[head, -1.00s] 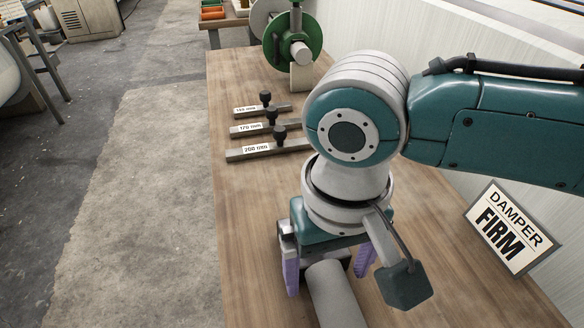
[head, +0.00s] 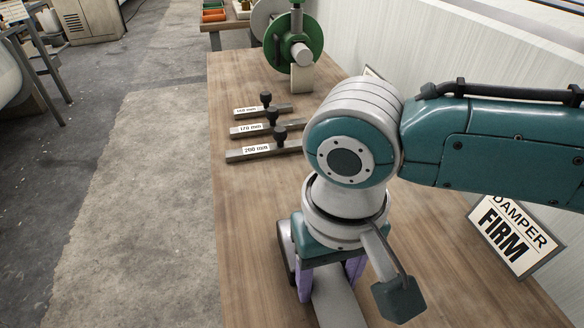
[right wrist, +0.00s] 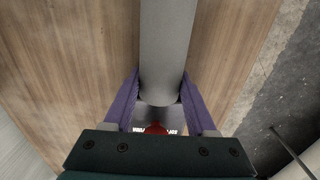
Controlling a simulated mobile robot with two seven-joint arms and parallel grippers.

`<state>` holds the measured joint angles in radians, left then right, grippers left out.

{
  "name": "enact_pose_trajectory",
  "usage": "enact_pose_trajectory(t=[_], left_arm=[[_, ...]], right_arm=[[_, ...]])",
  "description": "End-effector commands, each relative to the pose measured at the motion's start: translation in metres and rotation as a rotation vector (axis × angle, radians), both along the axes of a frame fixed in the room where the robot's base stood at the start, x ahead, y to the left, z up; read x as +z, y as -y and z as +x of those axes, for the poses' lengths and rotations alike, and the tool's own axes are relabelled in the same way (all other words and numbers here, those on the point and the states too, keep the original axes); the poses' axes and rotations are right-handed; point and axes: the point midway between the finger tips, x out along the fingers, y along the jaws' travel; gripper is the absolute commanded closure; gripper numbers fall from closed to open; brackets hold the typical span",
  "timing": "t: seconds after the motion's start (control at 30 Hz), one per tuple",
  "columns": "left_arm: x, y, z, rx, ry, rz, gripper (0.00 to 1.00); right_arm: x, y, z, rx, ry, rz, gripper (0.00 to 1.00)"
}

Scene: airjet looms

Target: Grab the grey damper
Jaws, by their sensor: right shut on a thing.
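The grey damper (head: 338,306) is a smooth cylinder lying on the wooden bench, at the bottom of the head view. In the right wrist view the damper (right wrist: 167,45) runs up from between the fingers, with a red part and small lettering near its close end. My right gripper (head: 331,282) is above the bench with its purple fingers pressed on both sides of the damper. The right gripper (right wrist: 160,92) also shows in the wrist view, shut on the damper near that end. My left gripper is not in view.
A sign reading "DAMPER FIRM" (head: 513,236) leans at the bench's right side by the wall. Several labelled metal bars with black knobs (head: 262,150) lie on the bench further back, before a green wheel (head: 293,45). Open floor (head: 130,200) lies to the left.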

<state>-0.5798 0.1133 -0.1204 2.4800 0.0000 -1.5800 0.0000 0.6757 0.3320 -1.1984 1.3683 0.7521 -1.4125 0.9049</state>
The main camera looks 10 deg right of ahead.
Motion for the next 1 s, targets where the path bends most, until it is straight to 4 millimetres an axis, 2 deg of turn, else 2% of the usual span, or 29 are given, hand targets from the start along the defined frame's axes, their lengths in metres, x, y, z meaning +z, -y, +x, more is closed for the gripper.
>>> enact_pose_trajectory(t=[0.03,0.23,0.77,0.87,1.0], left_arm=[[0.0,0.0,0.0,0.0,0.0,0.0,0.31],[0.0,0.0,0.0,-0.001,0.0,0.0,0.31],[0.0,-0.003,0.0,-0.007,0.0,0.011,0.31],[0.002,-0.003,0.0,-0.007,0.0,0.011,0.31],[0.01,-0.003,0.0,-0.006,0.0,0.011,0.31]], right_arm=[[0.0,0.0,0.0,0.0,0.0,0.0,0.79],[0.0,0.0,0.0,0.0,0.0,-0.001,1.0],[0.002,0.0,0.001,0.0,0.001,0.0,1.0],[0.006,0.0,0.001,0.0,0.002,0.001,1.0],[0.023,0.0,0.001,-0.001,0.002,0.001,1.0]])
